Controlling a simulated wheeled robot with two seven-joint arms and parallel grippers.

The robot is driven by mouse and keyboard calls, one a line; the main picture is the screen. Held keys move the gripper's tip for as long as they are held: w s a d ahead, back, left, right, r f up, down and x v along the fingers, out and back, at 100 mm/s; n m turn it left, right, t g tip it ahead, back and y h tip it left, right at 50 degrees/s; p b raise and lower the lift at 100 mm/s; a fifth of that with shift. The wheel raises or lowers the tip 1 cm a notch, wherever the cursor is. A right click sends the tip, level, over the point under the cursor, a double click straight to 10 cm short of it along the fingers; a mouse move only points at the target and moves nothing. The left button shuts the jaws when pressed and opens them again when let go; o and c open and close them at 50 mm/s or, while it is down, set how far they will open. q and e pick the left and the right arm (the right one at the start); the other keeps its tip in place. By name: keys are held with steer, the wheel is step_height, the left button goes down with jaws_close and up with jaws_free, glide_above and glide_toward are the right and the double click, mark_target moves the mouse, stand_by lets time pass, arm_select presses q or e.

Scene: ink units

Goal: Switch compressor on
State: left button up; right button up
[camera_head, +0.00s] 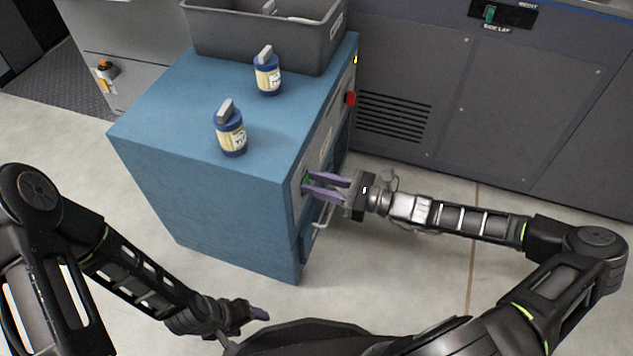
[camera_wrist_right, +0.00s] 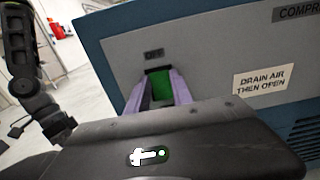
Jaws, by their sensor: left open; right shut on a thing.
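The compressor (camera_head: 215,200) is a blue cabinet standing on the floor, with a grey panel on its right-hand face. A green switch (camera_wrist_right: 159,84) sits on that panel below an "OFF" label (camera_wrist_right: 154,54). My right gripper (camera_head: 309,187) is at the panel, its purple fingers shut on the green switch. In the right wrist view the fingers (camera_wrist_right: 160,97) lie on both sides of the switch, and the gripper body hides what is below it. My left gripper (camera_head: 262,314) is open and empty, low at the front, away from the cabinet; its fingers are seen nearly edge-on.
A red knob (camera_head: 350,98) sticks out farther along the panel face. A sign (camera_wrist_right: 262,82) reads "DRAIN AIR THEN OPEN". A dark grey machine (camera_head: 480,100) stands behind.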

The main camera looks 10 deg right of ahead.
jaws_close()
steer(key=shift+f+t+y+b, duration=0.4)
steer(key=shift+y+b, duration=0.1)
steer(key=shift+y, duration=0.2)
steer(key=shift+d+t+y+b, duration=0.1)
steer(key=shift+t+y+b, duration=0.3)
steer(key=shift+y, duration=0.2)
steer(key=shift+s+r, duration=0.1)
steer(key=o, duration=0.8)
jaws_free()
steer(key=shift+o, duration=0.2)
